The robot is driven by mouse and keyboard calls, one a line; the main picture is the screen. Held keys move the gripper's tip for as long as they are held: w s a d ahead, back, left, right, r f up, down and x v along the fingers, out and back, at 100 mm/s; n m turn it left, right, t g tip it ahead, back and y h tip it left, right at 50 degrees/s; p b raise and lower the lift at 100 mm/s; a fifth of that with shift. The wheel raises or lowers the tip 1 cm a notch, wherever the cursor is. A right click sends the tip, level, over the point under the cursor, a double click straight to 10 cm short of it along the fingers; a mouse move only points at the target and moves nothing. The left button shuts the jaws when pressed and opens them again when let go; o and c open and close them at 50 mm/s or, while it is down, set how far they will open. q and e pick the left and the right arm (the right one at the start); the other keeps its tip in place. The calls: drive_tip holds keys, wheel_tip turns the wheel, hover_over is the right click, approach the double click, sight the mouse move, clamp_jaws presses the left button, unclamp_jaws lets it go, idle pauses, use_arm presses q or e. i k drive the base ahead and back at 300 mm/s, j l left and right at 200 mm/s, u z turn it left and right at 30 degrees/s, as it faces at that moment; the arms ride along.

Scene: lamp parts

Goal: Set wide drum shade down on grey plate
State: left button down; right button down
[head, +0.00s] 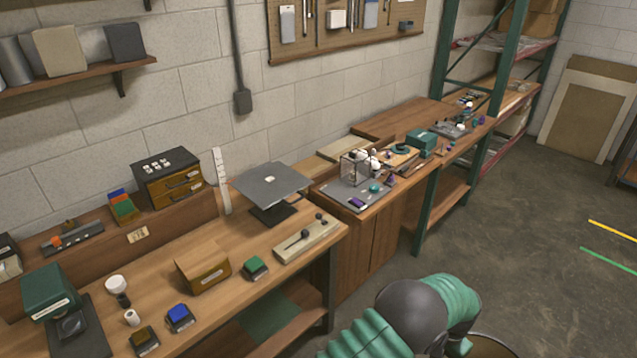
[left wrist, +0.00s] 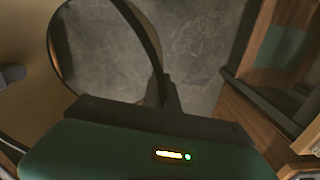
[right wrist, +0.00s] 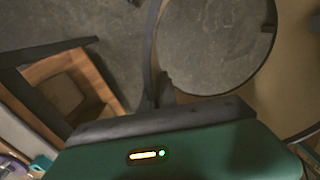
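The wide drum shade (head: 492,346) shows only as a tan piece with a dark rim at the bottom edge of the head view, partly behind my arm. Its tan inside wall and round opening fill much of the left wrist view (left wrist: 30,110) and right wrist view (right wrist: 292,75). My left gripper (left wrist: 166,95) and right gripper (right wrist: 160,95) each appear closed on the shade's dark rim; the fingertips are partly hidden. Floor shows through the opening. The grey plate (head: 272,182) is square, on a dark stand on the near bench, with a small pale piece on top.
The near bench (head: 215,245) also carries a wooden box (head: 203,267), green and blue blocks, a drawer unit (head: 172,180) and a pale tool tray (head: 306,241). A second bench with a clear box (head: 354,167) stands to the right. Open floor (head: 530,270) lies right of the benches.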

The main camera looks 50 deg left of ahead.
sight(271, 180)
drive_tip(key=i+u, duration=0.25)
drive_tip(key=i, duration=0.2)
drive_tip(key=i+l+u, duration=0.2)
drive_tip(key=i, duration=0.2)
drive_tip(key=i+l+u, duration=0.25)
drive_tip(key=i, duration=0.2)
drive_tip(key=i+l+u, duration=0.1)
drive_tip(key=u, duration=0.3)
drive_tip(key=i+l+u, duration=0.15)
drive_tip(key=u, duration=0.25)
drive_tip(key=i+l+u, duration=0.1)
drive_tip(key=u, duration=0.3)
drive_tip(key=l+u, duration=0.4)
drive_tip(key=i+j, duration=0.05)
drive_tip(key=j, duration=0.05)
